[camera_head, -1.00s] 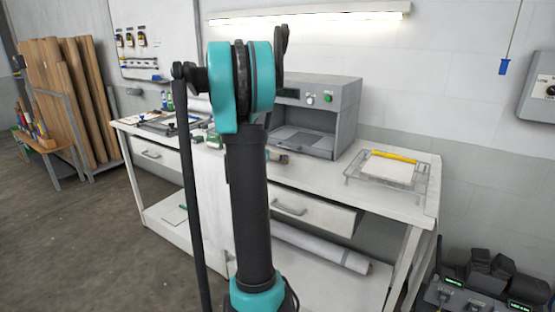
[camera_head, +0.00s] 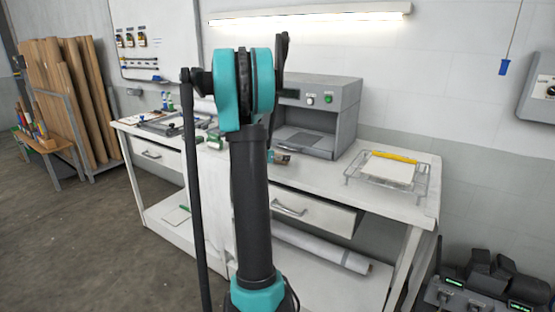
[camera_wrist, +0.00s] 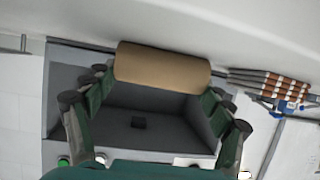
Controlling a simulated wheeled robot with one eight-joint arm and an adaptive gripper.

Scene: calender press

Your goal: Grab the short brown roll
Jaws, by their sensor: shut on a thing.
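The short brown roll (camera_wrist: 162,67) lies across the upper middle of the wrist view, between the fingertips of my gripper (camera_wrist: 157,88). My gripper is shut on it, with one green and black finger at each end of the roll. In the head view my arm hides most of the gripper, and I cannot make out the roll there.
A grey press (camera_head: 318,115) stands on the white workbench (camera_head: 402,206); its open front also shows behind the gripper in the wrist view (camera_wrist: 140,122). A wire rack (camera_head: 388,182) holds a white sheet and a yellow bar. Several brown-banded rods (camera_wrist: 270,83) lie right of the gripper.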

